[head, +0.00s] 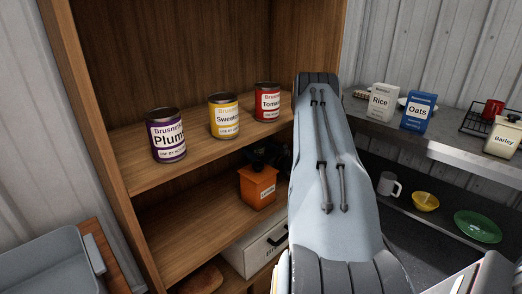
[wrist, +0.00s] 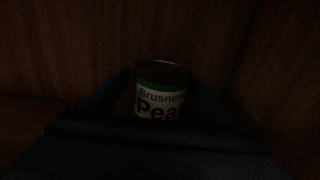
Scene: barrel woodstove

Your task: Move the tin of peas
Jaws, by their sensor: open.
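The tin of peas (wrist: 160,92), with a white label, a green band and the letters "Pea", stands upright in the middle of the dark wrist view. A brown wooden surface is behind it. My gripper (wrist: 158,103) is open, with one dark finger on each side of the tin. I cannot tell whether either finger touches it. The tin's lower part is hidden by the gripper body. In the head view I do not see the tin; my arm covers part of the wooden shelf unit there.
Plum (head: 168,137), sweetcorn (head: 224,117) and tomato (head: 267,102) tins stand on the upper shelf (head: 195,150). An orange canister (head: 258,190) stands on the shelf below, with a dark shape behind it. A rice box (head: 382,103) and an oats box (head: 418,112) stand on the right counter.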

